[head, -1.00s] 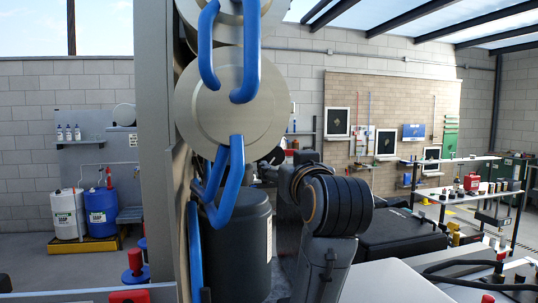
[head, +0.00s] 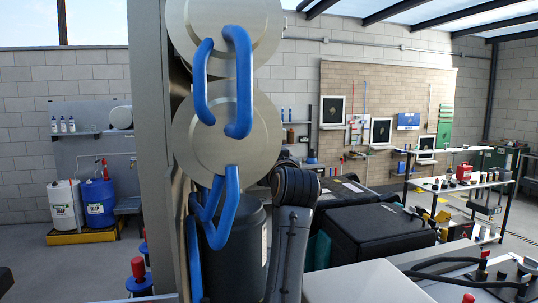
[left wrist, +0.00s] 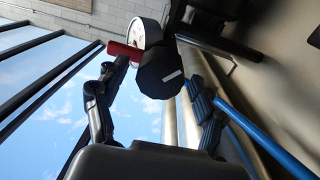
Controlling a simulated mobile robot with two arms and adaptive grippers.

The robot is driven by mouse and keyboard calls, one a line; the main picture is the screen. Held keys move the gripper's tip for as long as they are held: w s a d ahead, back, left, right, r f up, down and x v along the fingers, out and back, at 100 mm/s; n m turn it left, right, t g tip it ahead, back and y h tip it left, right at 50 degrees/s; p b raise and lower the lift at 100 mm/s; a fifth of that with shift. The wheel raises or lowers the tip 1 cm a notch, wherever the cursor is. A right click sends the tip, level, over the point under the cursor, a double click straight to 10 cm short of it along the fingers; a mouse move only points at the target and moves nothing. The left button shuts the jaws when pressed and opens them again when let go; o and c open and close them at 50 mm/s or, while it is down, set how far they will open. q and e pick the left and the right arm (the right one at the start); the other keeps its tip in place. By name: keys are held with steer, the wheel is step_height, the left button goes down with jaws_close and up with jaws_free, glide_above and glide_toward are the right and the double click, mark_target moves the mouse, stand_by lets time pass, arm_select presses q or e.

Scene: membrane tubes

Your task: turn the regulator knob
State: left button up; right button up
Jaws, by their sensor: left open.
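The regulator knob (left wrist: 160,76) shows in the left wrist view as a black faceted knob with a white line on its face. A round white gauge (left wrist: 146,33) sits just behind it. My left gripper (left wrist: 157,70) is open, with one finger on each side of the knob in the picture. Whether either finger touches the knob I cannot tell. A red part (left wrist: 125,50) shows by the left fingertip. In the head view the knob and the left gripper's fingers cannot be made out. The right gripper is in neither view.
Large membrane tubes with round end caps (head: 215,140) and blue hoses (head: 217,215) stand close in front. A black case (head: 375,235) and a shelf (head: 460,182) are at the right. A blue drum (head: 98,203) stands far left. Metal pipes (left wrist: 190,115) run beside the right finger.

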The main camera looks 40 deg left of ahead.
arm_select(q)
steer(key=shift+w+a, duration=0.1)
steer(key=c, duration=1.1)
steer(key=shift+c, duration=0.2)
steer(key=shift+n, duration=0.4)
steer(key=n, duration=0.2)
steer(key=shift+f+n, duration=0.1)
steer(key=shift+n, duration=0.3)
steer(key=shift+n+b, duration=0.45)
steer(key=shift+n, duration=1.45)
